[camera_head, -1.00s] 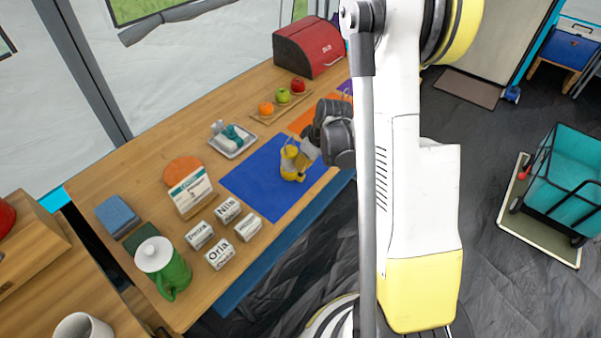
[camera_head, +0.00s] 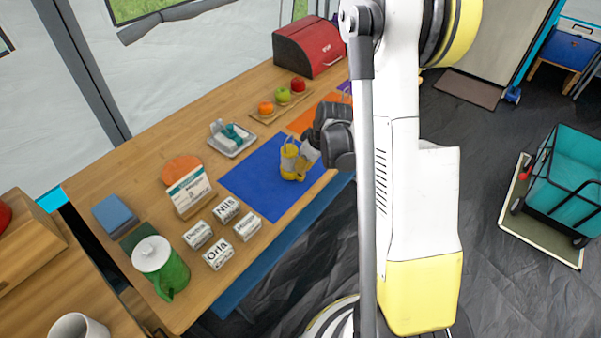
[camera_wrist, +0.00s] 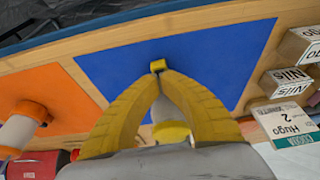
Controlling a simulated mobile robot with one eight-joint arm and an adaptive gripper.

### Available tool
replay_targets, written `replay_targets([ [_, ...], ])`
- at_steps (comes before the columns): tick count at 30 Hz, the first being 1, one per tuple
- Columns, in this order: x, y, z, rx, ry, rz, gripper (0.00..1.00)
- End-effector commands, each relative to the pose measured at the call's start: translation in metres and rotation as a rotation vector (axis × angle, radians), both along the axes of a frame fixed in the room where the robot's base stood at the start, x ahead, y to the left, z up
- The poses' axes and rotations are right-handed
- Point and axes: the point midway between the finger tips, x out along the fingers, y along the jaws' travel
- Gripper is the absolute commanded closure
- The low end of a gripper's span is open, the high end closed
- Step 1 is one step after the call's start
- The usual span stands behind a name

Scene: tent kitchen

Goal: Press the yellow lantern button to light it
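The yellow lantern (camera_head: 290,162) stands upright on the blue mat (camera_head: 262,182), with a pale body above a yellow base. In the wrist view its pale body (camera_wrist: 164,110) shows between my fingers, and a small yellow block that looks like its button (camera_wrist: 158,66) shows just beyond my fingertips. My gripper (camera_wrist: 160,78) has its yellow fingers brought together at the tips, holding nothing visible. In the head view my gripper (camera_head: 301,165) is against or very close to the lantern's right side. I cannot tell whether the tips touch the button, nor for sure whether the lantern is lit.
An orange mat (camera_wrist: 45,102) with an orange-and-white lantern (camera_wrist: 20,128) is beside the blue one. Name blocks (camera_head: 217,254), a name sign (camera_head: 190,190), a green pitcher (camera_head: 165,270), a butter dish (camera_head: 231,140) and a red bread box (camera_head: 308,47) stand on the table.

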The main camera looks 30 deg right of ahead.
Motion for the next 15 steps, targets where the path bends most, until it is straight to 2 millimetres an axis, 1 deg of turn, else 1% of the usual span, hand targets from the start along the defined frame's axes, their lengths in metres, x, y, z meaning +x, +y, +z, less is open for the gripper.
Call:
replay_targets([
  [15, 0.0000, 0.0000, -0.0085, 0.000, 0.000, 0.000, 1.00],
])
